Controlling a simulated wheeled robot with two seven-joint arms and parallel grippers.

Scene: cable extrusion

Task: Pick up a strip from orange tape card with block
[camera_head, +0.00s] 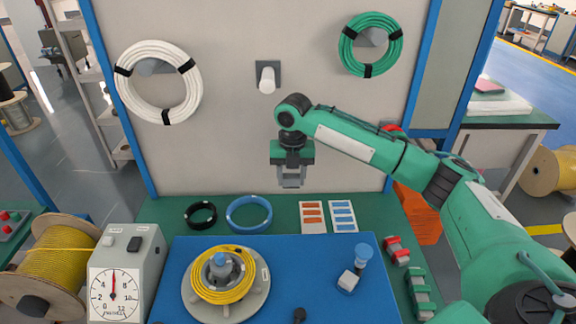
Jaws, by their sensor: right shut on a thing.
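The orange tape card (313,227) lies on the green bench top, a white card with several orange strips. My right gripper (291,183) hangs fingers-down in the air above and left of the card in the picture, in front of the back panel. It is shut on a small grey block, mostly hidden between the fingers, so its shape is hard to tell. It appears apart from the card. My left gripper is out of view.
A similar card with blue strips (342,216) lies right of the orange one. Black (201,226) and blue rings (249,228) lie to the left. A yellow cable coil (224,289) sits on a round stand on the blue mat (300,262).

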